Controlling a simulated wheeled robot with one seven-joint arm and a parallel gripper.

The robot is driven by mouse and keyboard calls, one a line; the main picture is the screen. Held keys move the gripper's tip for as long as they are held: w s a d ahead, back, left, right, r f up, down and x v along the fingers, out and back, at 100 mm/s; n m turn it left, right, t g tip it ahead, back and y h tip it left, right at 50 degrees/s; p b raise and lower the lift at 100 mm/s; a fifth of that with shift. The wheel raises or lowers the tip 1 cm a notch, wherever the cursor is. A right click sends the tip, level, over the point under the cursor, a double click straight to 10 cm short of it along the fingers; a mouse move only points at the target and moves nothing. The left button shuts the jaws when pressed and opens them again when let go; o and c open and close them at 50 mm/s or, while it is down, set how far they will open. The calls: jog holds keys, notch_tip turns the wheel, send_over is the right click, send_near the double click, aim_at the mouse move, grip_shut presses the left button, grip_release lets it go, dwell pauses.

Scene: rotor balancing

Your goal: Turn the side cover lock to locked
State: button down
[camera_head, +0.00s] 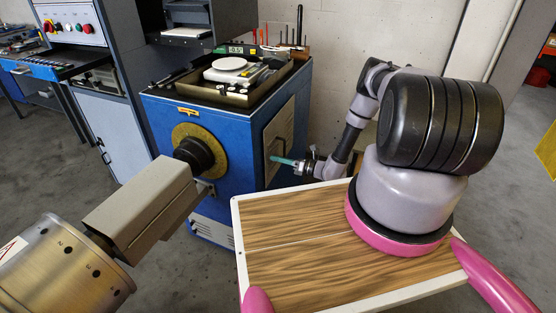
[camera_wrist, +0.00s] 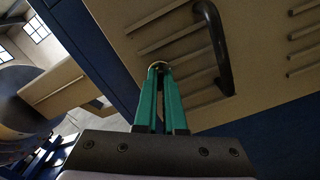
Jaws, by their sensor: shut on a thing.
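The side cover (camera_head: 279,138) is a beige panel on the right side of the blue machine cabinet (camera_head: 230,118). In the wrist view the side cover (camera_wrist: 130,25) shows several slots and a dark curved handle (camera_wrist: 218,45). The side cover lock (camera_wrist: 158,67) is a small brassy round piece at the cover, left of the handle. My gripper (camera_wrist: 159,72) has teal fingers that meet at the lock, shut on it. The fingers hide most of the lock, so its turn position cannot be told. In the head view my gripper (camera_head: 272,158) reaches the cover from the right.
A wood-topped board (camera_head: 290,278) with a white rim lies in front. A tray (camera_head: 235,95) with a scale (camera_head: 235,70) sits on the cabinet. A grey housing (camera_head: 145,208) and metal cylinder (camera_head: 65,270) stand at left. Grey floor is clear behind the arm.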

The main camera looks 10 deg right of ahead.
jog(key=n, duration=0.6)
dwell(0.6)
jog(key=c, duration=1)
grip_release()
jog(key=v, duration=1.1)
